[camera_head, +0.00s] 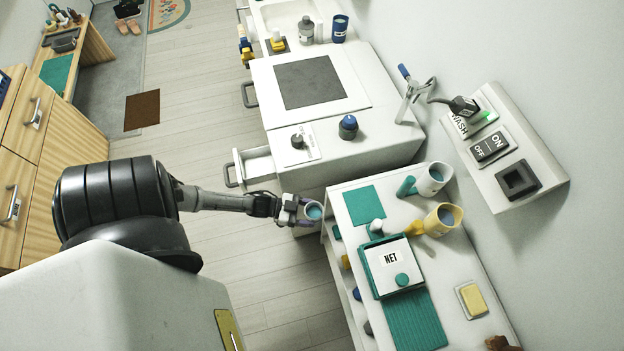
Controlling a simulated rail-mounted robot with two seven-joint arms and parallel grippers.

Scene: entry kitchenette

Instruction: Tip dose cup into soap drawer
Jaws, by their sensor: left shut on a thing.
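My left gripper (297,211) is shut on the small dose cup (314,212), which shows bluish contents at its open top. The cup looks about upright, though its exact tilt is too small to tell. It is held near the left edge of the shelf unit, apart from the drawer. The soap drawer (257,167) is pulled out from the front of the white washer cabinet (364,148). It lies up and left of the cup, with a grey handle (231,176) at its front. My right gripper is not in view.
The shelf unit (462,262) carries a white cup (433,180), a yellow cup (441,220) and a box marked NET (390,262). A blue-topped knob (348,127) stands on the cabinet. A wall panel (503,143) has switches. The floor (200,110) left of the cabinet is clear.

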